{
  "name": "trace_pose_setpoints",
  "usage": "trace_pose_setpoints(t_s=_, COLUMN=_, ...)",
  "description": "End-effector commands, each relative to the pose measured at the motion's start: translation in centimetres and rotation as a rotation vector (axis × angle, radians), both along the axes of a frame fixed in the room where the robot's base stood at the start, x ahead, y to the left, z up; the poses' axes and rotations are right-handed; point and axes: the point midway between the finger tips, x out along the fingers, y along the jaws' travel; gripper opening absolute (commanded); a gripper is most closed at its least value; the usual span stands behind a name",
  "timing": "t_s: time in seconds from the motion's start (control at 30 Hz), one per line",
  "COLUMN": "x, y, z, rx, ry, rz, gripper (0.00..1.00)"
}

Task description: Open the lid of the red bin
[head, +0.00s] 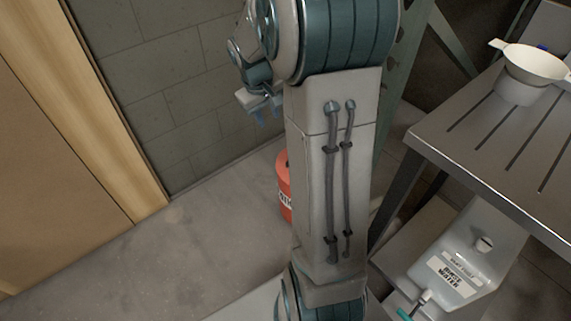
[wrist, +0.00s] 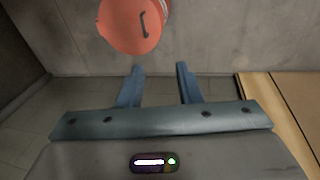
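The red bin (head: 284,187) stands on the floor in the head view, mostly hidden behind my arm; a strip of its red side and part of a white label show. In the wrist view its round red lid (wrist: 128,27) is at the top, left of centre, with a dark handle on it. The lid looks shut, and the top of the bin is cut off by the frame edge. My gripper (wrist: 160,72) is open and empty, its two blue fingers apart and clear of the lid. It also shows small in the head view (head: 266,119), above the bin.
A grey metal table (head: 500,135) with a white funnel-like container (head: 528,75) stands at the right. A labelled rinse water jug (head: 465,265) sits below it. A wood-framed door (head: 70,130) and a block wall (head: 175,90) are at the left. The floor (head: 170,245) before the door is clear.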

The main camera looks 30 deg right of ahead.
Motion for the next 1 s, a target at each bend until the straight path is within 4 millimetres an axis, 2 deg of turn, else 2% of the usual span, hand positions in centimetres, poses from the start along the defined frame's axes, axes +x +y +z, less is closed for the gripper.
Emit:
trace_pose_setpoints(t_s=0.03, x=1.1, y=-1.4, z=-4.4, rx=-0.001, ry=0.016, rz=0.001, gripper=0.32)
trace_pose_setpoints(t_s=0.1, x=2.4, y=-3.1, z=-7.9, rx=-0.003, ry=0.03, rz=0.006, gripper=0.32)
trace_pose_setpoints(t_s=0.3, x=5.0, y=-7.6, z=-16.8, rx=-0.004, ry=0.06, rz=0.022, gripper=0.32)
trace_pose_setpoints(t_s=0.4, x=5.8, y=-9.2, z=-19.9, rx=-0.001, ry=0.068, rz=0.029, gripper=0.32)
trace_pose_setpoints(t_s=0.5, x=6.2, y=-10.2, z=-21.8, rx=0.001, ry=0.072, rz=0.032, gripper=0.32)
trace_pose_setpoints(t_s=0.77, x=6.5, y=-11.1, z=-24.4, rx=0.003, ry=0.078, rz=0.035, gripper=0.32)
trace_pose_setpoints(t_s=1.0, x=6.6, y=-12.0, z=-29.3, rx=0.004, ry=0.078, rz=0.034, gripper=0.32)
